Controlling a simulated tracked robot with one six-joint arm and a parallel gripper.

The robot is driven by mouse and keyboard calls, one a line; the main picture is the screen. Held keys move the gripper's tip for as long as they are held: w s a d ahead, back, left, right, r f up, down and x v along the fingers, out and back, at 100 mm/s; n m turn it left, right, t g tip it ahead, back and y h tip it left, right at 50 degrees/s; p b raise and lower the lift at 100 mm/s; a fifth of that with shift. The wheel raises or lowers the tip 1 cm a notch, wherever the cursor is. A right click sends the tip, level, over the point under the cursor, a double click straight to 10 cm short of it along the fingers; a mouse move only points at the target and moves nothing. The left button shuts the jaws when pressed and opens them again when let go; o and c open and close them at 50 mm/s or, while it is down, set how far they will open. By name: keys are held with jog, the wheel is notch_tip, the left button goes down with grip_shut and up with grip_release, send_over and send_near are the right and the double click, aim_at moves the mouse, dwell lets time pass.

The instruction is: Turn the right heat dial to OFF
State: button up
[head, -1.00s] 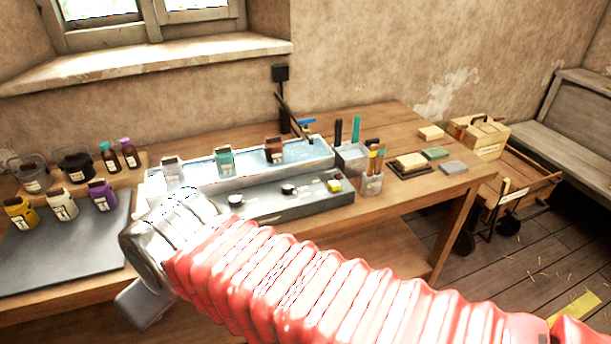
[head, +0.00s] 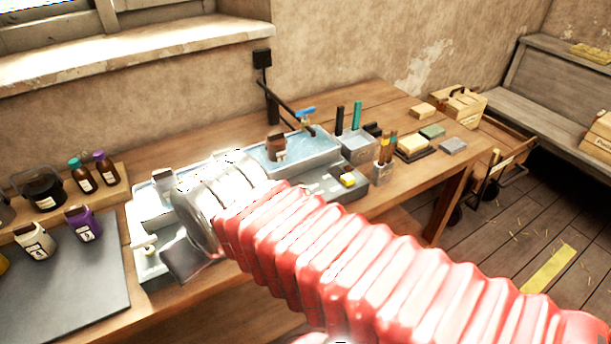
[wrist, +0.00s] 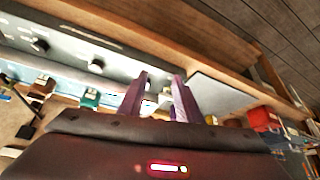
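My arm hides both dials in the head view. The wrist view looks at the panel upside down. There the right heat dial (wrist: 39,46), a dark round knob, is at the far left, and the left dial (wrist: 96,65) is closer to my gripper. My gripper (wrist: 160,78) has its two purple fingers apart, with no dial between them. The dial pointers and labels are too small to read.
A grey cup of brushes (head: 383,172) stands right of the panel. Several bottles and a dark mat (head: 70,270) are at the left.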

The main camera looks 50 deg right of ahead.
jog(key=shift+w, duration=0.1)
jog(key=shift+o, duration=0.5)
jog(key=o, duration=0.3)
jog(key=shift+w+d+r, duration=0.2)
jog(key=shift+d, duration=0.05)
jog(key=w+d+r+m+g, duration=0.1)
jog(key=w+d+m, duration=0.25)
jog(key=d, duration=0.25)
jog(key=w+d+r+m+g+y, duration=0.1)
jog(key=w+d+m+g, duration=0.15)
jog(key=d+m, duration=0.3)
jog(key=w+d+r+m+g, duration=0.1)
jog(key=w+d+r+m, duration=0.2)
jog(key=d, duration=0.4)
jog(key=d+f+m+y, duration=0.1)
jog(key=d+f+m, duration=0.1)
jog(key=d, duration=0.5)
jog(key=d+f+m+y, duration=0.1)
jog(key=d+f+m, duration=0.1)
jog(key=d+m, duration=0.2)
jog(key=s+d+f+m+y, duration=0.1)
jog(key=d+f+m, duration=0.1)
jog(key=d, duration=0.8)
jog(key=shift+m, duration=0.8)
jog(key=shift+s, duration=0.1)
